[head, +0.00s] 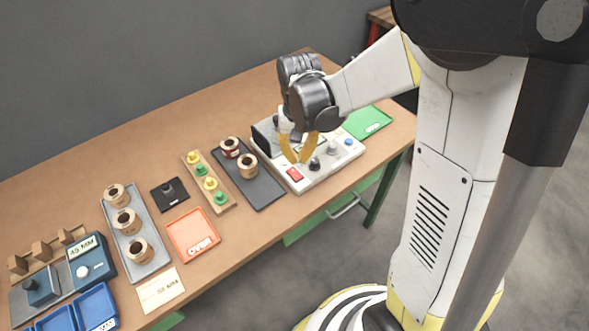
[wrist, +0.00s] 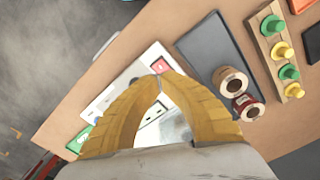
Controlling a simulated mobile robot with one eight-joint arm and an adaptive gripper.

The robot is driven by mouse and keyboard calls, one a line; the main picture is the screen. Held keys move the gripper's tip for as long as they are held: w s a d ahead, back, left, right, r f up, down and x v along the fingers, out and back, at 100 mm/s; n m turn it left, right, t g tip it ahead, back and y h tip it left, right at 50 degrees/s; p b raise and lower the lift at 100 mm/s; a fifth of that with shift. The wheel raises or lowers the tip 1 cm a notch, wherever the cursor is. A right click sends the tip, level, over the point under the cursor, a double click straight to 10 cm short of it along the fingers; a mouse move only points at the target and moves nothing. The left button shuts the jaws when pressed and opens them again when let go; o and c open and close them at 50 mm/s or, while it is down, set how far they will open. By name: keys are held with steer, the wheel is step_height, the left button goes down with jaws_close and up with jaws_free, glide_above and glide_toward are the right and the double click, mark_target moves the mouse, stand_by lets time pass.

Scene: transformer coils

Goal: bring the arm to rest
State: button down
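My arm reaches in from the right in the head view, over the far right part of the wooden workbench (head: 110,168). My gripper (head: 297,160) points down over a white instrument box (head: 335,165) with a red button (head: 294,174) and several knobs. In the wrist view the yellow fingers of my gripper (wrist: 158,80) curve in and their tips come together, with nothing seen between them. The white box (wrist: 105,95) shows beyond the fingers. Whether the tips touch the box is unclear.
Coils stand on a dark tray (head: 265,190) left of the box and on a grey tray (head: 152,262). A peg board (head: 222,202), a red OVER tray (head: 195,240), a blue meter (head: 100,265) and blue bins (head: 98,305) are further left. A green tray (head: 372,123) lies right of the box.

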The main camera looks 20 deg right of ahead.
stand_by(0.3)
steer(key=s+r+n+t, duration=0.2)
steer(key=s+r+t, duration=0.5)
steer(key=s+r, duration=0.5)
step_height(320, 180, up, 2)
steer(key=shift+s+r, duration=0.1)
steer(key=shift+s, duration=0.3)
